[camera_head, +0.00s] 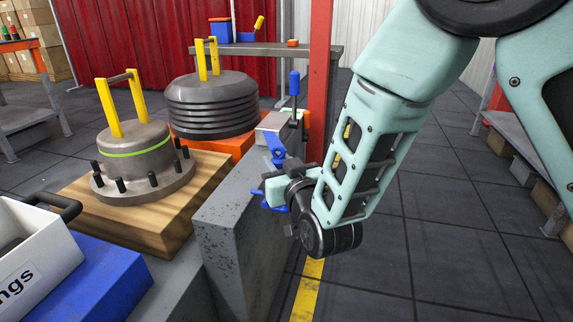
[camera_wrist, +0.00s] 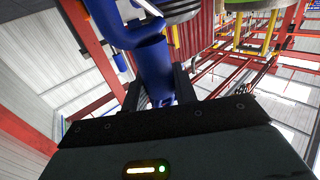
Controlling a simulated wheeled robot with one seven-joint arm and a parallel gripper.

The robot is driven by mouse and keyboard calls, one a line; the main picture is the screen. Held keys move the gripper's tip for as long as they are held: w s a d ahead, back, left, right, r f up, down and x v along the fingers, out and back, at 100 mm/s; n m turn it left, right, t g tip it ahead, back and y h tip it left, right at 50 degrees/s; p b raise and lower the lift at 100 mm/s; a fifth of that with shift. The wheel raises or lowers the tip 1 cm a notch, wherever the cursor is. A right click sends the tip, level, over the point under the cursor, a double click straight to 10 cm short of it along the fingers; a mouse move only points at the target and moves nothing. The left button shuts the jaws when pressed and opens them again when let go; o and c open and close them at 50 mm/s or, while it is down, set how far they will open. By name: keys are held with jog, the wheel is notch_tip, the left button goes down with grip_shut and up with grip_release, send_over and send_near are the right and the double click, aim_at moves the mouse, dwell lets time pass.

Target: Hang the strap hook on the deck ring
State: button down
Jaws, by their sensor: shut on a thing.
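My gripper (camera_head: 288,172) is low beside the right side of a grey concrete-like block. In the wrist view, its dark fingers (camera_wrist: 158,88) close around a thick blue curved piece (camera_wrist: 152,62), which looks like the strap hook. The blue piece rises from between the fingers and bends toward the upper left. In the head view, blue parts (camera_head: 273,143) show just above the gripper, near a light grey fitting (camera_head: 271,124) on the block's top. I cannot make out the deck ring or tell whether the hook touches anything.
The grey block (camera_head: 228,232) stands left of my arm. A flanged hub (camera_head: 135,152) sits on a wooden base, with a black ribbed stack (camera_head: 212,105) behind it. A red post (camera_head: 320,70) rises behind the gripper. A white bin (camera_head: 35,255) is front left.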

jog(key=shift+w+a+r, duration=0.1)
jog(key=shift+w+a, duration=0.1)
jog(key=shift+a, duration=0.25)
jog(key=shift+w+a+r, duration=0.1)
jog(key=shift+w+a, duration=0.05)
jog(key=shift+a, duration=0.25)
jog(key=shift+f+b, duration=0.35)
